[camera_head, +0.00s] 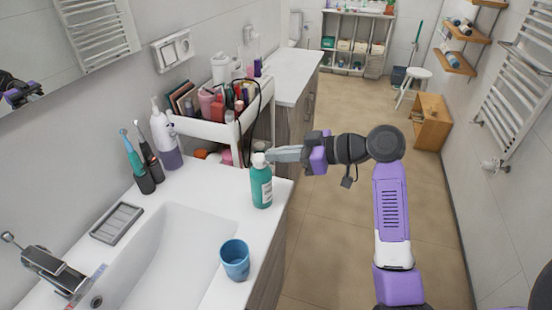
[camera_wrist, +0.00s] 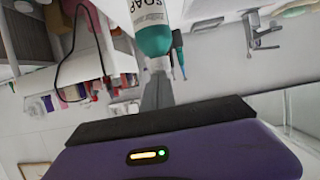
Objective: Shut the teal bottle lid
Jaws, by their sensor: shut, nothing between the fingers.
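The teal bottle (camera_head: 261,190) stands upright near the right edge of the white counter and has a pale label. Its whitish lid (camera_head: 259,161) is on top; I cannot tell how far open the lid is. My gripper (camera_head: 271,155) reaches in from the right, its fingers shut and empty, with the tips at the lid. I cannot tell whether they touch it. In the wrist view the teal bottle (camera_wrist: 154,38) appears upside down with a SOAP label, and my gripper's fingers (camera_wrist: 157,88) end at its lid, partly hiding it.
A blue cup (camera_head: 235,260) stands in front of the bottle beside the sink (camera_head: 165,262). A white cart (camera_head: 203,128) full of cosmetics is behind the bottle. A lotion bottle (camera_head: 168,150) and toothbrushes (camera_head: 137,165) stand to the left. The floor at right is open.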

